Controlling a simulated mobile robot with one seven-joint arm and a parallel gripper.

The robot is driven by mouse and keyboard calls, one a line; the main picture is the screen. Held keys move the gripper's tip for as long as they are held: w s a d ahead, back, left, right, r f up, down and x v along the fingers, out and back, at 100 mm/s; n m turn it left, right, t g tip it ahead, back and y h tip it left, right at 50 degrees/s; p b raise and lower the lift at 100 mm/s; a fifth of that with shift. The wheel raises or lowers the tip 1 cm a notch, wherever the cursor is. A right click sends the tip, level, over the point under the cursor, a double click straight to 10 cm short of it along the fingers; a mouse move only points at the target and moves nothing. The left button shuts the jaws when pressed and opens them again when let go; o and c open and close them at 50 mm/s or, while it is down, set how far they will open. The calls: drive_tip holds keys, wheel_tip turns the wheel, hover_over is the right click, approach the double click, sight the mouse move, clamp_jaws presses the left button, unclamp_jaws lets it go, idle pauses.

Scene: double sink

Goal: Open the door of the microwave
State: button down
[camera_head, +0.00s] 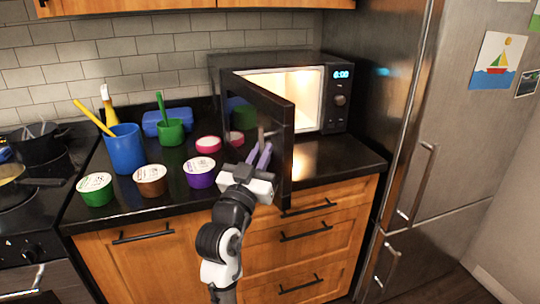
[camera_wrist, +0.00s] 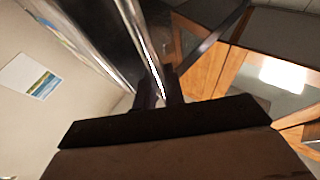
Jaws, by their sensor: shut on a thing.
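The black microwave (camera_head: 312,112) stands on the counter against the tiled wall, its lit inside showing and its clock reading 6:00. Its door (camera_head: 288,140) is swung wide open toward the front of the counter. My gripper (camera_head: 260,157) is at the outer face of the door, on its left side. Its fingers are shut on the door handle, a bar that shows faintly above them. In the wrist view a shiny bar, which looks like the handle (camera_wrist: 147,45), runs down between the fingers (camera_wrist: 158,88). The exact contact is small and partly hidden.
A purple-sided cup (camera_head: 200,173), a brown cup (camera_head: 150,181) and a green cup (camera_head: 95,189) stand along the counter's front left. Behind are a blue holder (camera_head: 125,150), a green mug (camera_head: 171,132) and pink-topped cups (camera_head: 208,144). A steel fridge (camera_head: 425,120) stands right.

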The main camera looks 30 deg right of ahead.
drive_tip(key=shift+w+a+r, duration=0.15)
drive_tip(key=shift+w+a, duration=0.05)
drive_tip(key=shift+a, duration=0.2)
drive_tip(key=c, duration=1.5)
unclamp_jaws()
drive_tip(key=shift+d, duration=0.1)
drive_tip(key=p+v, duration=0.3)
drive_tip(key=v, duration=1)
drive_tip(key=shift+s+a+p, duration=0.25)
drive_tip(key=shift+a+p, duration=0.05)
